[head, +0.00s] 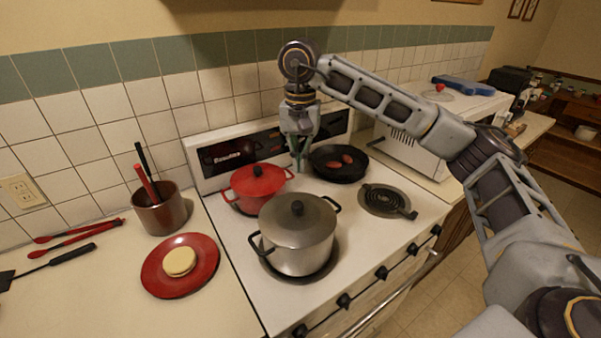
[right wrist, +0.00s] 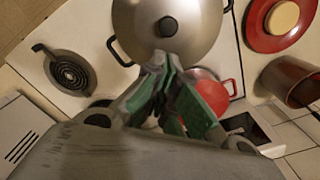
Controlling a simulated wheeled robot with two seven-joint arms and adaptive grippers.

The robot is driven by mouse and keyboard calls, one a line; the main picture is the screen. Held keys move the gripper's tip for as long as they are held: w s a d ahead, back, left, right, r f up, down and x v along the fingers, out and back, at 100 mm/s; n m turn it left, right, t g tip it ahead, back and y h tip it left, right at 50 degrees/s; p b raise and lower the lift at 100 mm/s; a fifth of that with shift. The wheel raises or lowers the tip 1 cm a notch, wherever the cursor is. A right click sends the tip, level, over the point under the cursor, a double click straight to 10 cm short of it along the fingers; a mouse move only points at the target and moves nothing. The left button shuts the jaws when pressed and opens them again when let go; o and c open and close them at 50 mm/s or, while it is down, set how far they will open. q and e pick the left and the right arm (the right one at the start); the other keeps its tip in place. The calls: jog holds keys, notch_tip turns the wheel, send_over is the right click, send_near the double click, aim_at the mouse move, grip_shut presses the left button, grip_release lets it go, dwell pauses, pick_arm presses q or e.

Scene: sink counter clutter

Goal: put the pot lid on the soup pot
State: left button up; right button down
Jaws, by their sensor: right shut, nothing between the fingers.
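The steel soup pot (head: 300,252) stands on the front left burner of the stove, with its grey lid (head: 297,217) and black knob on top. The lid looks level and seated on the rim. In the right wrist view the lid (right wrist: 190,28) lies beyond my fingertips, with the pot's black handles at its sides. My right gripper (head: 299,166) is shut and empty, above the back of the stove between the red pot and the black pan, apart from the lid. My left gripper is not in view.
A red lidded pot (head: 258,184) is on the back left burner, and a black pan (head: 338,166) with reddish-brown food is at the back right. The front right burner (head: 386,199) is bare. A red plate (head: 181,286) and a utensil crock (head: 160,212) stand on the left counter.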

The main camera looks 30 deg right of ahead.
jog(key=shift+r, duration=1.1)
